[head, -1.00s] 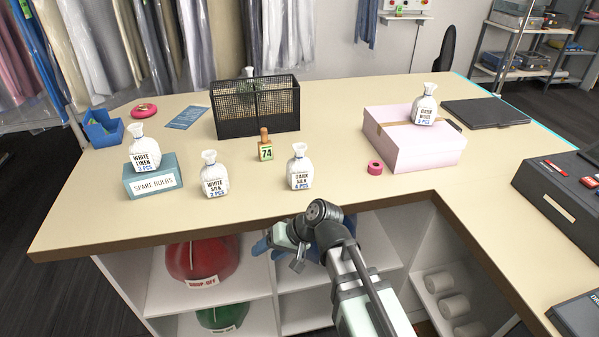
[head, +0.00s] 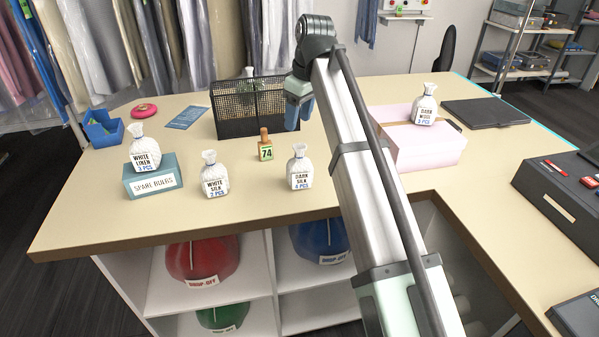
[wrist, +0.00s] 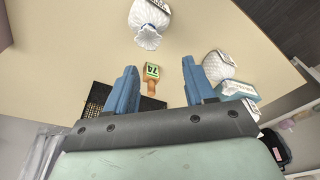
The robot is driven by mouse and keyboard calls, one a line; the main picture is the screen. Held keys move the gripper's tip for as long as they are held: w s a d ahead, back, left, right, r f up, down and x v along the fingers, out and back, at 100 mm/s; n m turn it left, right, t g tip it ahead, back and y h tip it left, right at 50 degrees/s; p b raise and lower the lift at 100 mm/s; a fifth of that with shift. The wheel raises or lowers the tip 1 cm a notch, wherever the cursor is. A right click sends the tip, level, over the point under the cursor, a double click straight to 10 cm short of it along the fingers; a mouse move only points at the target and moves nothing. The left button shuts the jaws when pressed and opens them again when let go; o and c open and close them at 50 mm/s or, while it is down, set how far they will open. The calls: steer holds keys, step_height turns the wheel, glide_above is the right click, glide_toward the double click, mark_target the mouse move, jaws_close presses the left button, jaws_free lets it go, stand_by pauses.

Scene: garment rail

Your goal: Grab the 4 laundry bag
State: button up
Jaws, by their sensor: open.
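The bag labelled DARK SILK 4 PCS (head: 299,167) is white, tied at the neck, and stands upright near the counter's front edge in the head view. A tied white bag at the top of the wrist view (wrist: 150,20) appears to be the same one, its label mostly cut off. My gripper (head: 298,113) is in the air over the counter, beside the mesh basket and beyond the bag. In the wrist view its blue fingers (wrist: 162,90) are apart with nothing held between them.
The WHITE SILK bag (head: 214,175) stands left of it. The WHITE LINEN bag (head: 144,150) stands on the SPARE BULBS box (head: 153,183). The 74 stamp (head: 265,147) and mesh basket (head: 240,118) are behind. A pink box (head: 430,148) bears another bag (head: 424,104).

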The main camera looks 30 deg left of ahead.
mark_target(300, 147)
steer(key=f, duration=0.3)
steer(key=w+f, duration=0.1)
steer(key=f, duration=0.3)
steer(key=shift+w+a, duration=0.2)
steer(key=shift+a+f, duration=0.15)
steer(key=shift+f, duration=2.45)
steer(key=shift+c, duration=0.3)
jaws_close()
